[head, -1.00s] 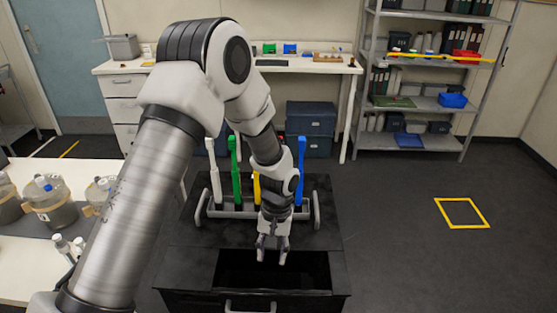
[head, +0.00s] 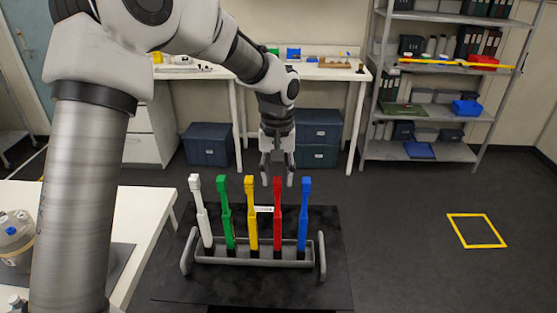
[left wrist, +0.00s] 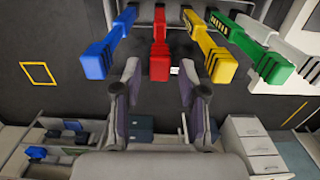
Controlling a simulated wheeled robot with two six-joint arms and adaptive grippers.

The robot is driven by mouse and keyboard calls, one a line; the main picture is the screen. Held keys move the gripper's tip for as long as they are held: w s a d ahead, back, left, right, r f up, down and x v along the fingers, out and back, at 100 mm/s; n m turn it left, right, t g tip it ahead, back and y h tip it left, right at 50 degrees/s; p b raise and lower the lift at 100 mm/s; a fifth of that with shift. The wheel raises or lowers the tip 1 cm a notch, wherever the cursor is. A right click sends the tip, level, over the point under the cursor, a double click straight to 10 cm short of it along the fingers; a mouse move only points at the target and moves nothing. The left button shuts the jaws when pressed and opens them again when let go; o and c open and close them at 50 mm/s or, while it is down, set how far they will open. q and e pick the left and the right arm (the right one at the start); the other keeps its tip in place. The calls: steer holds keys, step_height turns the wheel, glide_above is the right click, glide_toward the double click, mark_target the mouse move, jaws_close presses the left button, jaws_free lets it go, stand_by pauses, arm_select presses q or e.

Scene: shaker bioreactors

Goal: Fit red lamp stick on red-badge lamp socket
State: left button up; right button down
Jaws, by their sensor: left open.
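The red lamp stick (head: 277,208) stands upright in a grey rack (head: 322,262), between the yellow and blue sticks. In the left wrist view, the red stick (left wrist: 159,55) shows end-on, centred ahead of the two parted fingers (left wrist: 158,85). I cannot make out a red-badge lamp socket in either view. My right gripper is not in view.
White (head: 202,215), green (head: 225,208), yellow (head: 251,210) and blue (head: 303,212) sticks stand close beside the red one. The rack sits on a black cabinet top (head: 335,290). A white table (head: 140,215) with glass vessels is at left. Open floor lies right.

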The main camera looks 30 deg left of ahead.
mark_target(277, 194)
arm_select(q)
steer(key=shift+s+d+r, duration=0.1)
steer(key=shift+s+d, duration=0.1)
steer(key=shift+s, duration=0.05)
steer(key=shift+s+d+f+p, duration=0.4)
steer(key=shift+s+d+f, duration=0.1)
steer(key=shift+s+f, duration=0.35)
steer(key=f, duration=0.1)
steer(key=w+f, duration=0.1)
steer(key=f, duration=0.1)
steer(key=a+f, duration=0.1)
steer(key=f, duration=0.1)
steer(key=shift+w+f+p, duration=0.15)
steer(key=shift+f+p, duration=0.1)
steer(key=shift+p, duration=0.15)
steer(key=shift+s+d+r, duration=0.15)
steer(key=shift+s+d, duration=0.2)
steer(key=shift+c, duration=0.6)
steer(key=c, duration=0.6)
jaws_close()
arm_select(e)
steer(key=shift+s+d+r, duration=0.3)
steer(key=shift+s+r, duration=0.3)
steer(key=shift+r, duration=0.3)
arm_select(q)
steer(key=shift+r, duration=0.1)
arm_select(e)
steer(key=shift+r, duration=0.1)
